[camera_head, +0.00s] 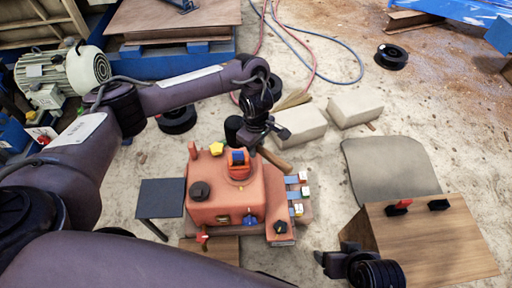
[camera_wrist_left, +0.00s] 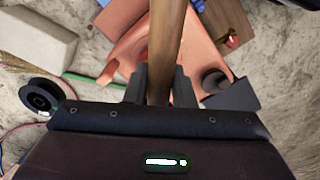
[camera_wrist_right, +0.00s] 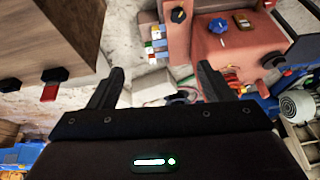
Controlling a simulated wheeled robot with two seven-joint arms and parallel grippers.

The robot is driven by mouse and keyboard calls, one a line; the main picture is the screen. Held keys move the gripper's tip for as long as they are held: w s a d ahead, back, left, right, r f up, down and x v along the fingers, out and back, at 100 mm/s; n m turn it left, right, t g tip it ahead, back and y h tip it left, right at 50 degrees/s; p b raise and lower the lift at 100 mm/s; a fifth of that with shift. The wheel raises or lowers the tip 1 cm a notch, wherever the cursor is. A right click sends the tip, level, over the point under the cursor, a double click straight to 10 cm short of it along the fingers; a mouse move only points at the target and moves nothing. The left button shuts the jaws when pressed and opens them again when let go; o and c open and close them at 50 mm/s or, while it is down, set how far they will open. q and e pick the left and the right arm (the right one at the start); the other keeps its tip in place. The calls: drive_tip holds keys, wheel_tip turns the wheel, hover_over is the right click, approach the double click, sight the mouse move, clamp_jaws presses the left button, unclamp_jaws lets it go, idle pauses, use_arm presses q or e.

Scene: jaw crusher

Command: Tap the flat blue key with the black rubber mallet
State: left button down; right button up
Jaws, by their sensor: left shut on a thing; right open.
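My left gripper (camera_head: 268,132) is shut on the wooden handle (camera_wrist_left: 167,40) of the mallet, above the back of the orange machine (camera_head: 225,205). The handle also shows in the head view (camera_head: 274,160), sloping toward the machine's right side. A dark cylinder (camera_head: 233,129) beside the gripper looks like the mallet's black head; it is partly hidden. Flat blue keys (camera_head: 292,180) sit in a column on the machine's right side, beside small white blocks; they also show in the right wrist view (camera_wrist_right: 158,43). The mallet is apart from them. My right gripper (camera_wrist_right: 153,88) is open and empty.
A wooden box (camera_head: 430,240) with red and black knobs stands at the right. Pale blocks (camera_head: 298,125) and a grey mat (camera_head: 390,168) lie behind. A dark small table (camera_head: 161,198) stands left of the machine. Knobs, including a yellow one (camera_head: 216,148), stick up from the machine.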

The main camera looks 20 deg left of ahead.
use_arm(q)
drive_tip(key=shift+r+b, duration=1.1)
drive_tip(key=shift+r, duration=0.65)
use_arm(e)
drive_tip(key=shift+g+h, duration=0.5)
drive_tip(key=shift+g, duration=0.1)
drive_tip(key=shift+s+d+f, duration=0.25)
drive_tip(key=shift+d+f, duration=0.3)
drive_tip(key=shift+f, duration=0.35)
drive_tip(key=shift+s+d+f, duration=0.25)
drive_tip(key=shift+d+f, duration=0.3)
drive_tip(key=shift+f, duration=0.3)
drive_tip(key=shift+d+r, duration=0.1)
use_arm(q)
drive_tip(key=shift+r+p, duration=0.1)
drive_tip(key=shift+p, duration=0.25)
use_arm(e)
drive_tip(key=shift+s+d+m, duration=0.15)
drive_tip(key=shift+d+m, duration=0.1)
drive_tip(key=shift+m, duration=0.05)
